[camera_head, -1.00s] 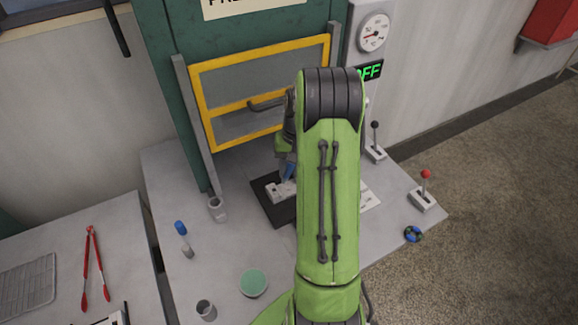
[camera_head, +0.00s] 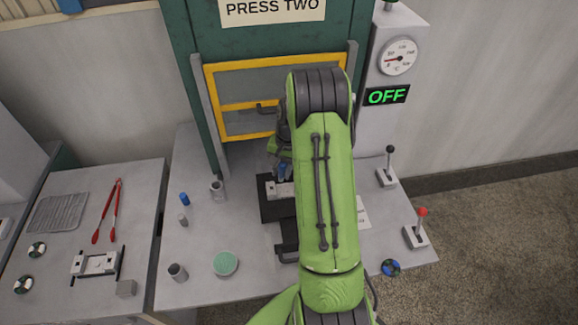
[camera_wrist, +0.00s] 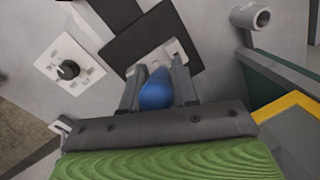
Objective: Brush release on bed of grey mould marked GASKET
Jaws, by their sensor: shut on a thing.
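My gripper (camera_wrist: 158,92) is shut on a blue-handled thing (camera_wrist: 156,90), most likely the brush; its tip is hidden. In the head view the blue handle (camera_head: 282,171) shows just above a pale grey mould (camera_head: 280,189) on a black mat (camera_head: 272,211). My arm covers the right part of this mould. In the wrist view the mould (camera_wrist: 181,52) lies just beyond the fingertips, on or beside the black mat (camera_wrist: 133,43). I cannot tell whether the brush touches its bed. No GASKET mark is readable. Another grey mould (camera_head: 96,262) lies on the left table.
The press with its yellow-framed guard (camera_head: 232,128) stands behind. A cup (camera_head: 178,272), a green disc (camera_head: 226,264) and a blue-topped piece (camera_head: 183,199) stand left of my arm. Black (camera_head: 388,167) and red (camera_head: 419,228) levers stand right. Red tongs (camera_head: 107,211) lie on the left table.

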